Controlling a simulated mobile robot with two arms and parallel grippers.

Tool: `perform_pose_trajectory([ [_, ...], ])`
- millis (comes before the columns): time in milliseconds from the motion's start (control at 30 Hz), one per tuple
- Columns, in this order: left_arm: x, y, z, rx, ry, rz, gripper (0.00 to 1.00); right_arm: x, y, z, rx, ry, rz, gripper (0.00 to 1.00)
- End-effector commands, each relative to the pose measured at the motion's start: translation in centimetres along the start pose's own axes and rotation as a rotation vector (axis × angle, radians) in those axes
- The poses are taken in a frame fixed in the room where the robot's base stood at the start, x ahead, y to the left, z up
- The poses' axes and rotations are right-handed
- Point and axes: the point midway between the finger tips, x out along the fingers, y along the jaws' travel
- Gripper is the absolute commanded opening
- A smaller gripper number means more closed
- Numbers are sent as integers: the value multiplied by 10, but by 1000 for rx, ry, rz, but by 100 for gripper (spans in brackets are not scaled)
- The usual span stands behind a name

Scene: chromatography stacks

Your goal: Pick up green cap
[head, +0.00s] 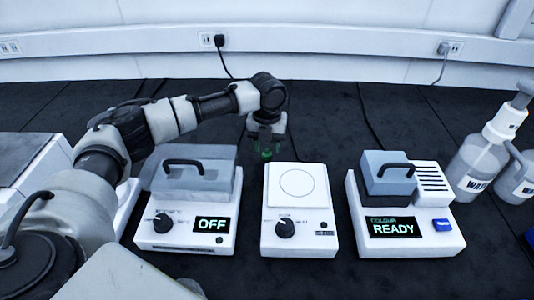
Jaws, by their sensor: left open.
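My left arm reaches in from the left, and my left gripper (267,146) hangs pointing down behind the white device with the round plate. It is open. Small dark green shapes show at its fingertips. They are too small and dark to tell whether they are the green cap or part of the fingers. No other green cap can be made out. My right gripper is out of view.
A lidded device (150,238) reading OFF, a white device with a round plate (297,184), and a device reading READY (440,240) stand in a row on the dark bench (330,105). Bottles (476,160) stand at right. The bench behind is mostly clear, with cables.

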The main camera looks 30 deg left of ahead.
Motion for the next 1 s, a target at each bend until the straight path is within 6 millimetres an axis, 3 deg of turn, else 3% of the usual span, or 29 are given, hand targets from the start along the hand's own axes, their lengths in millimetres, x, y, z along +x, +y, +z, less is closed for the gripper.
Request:
perform_pose_trajectory([
  [167,21,0,0,0,1,1,42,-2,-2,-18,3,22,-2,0],
  [433,23,0,0,1,0,0,42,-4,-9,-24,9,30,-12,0],
  [667,23,0,0,1,0,0,7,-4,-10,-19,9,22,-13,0],
  [1000,22,0,0,0,0,0,6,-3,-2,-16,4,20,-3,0],
])
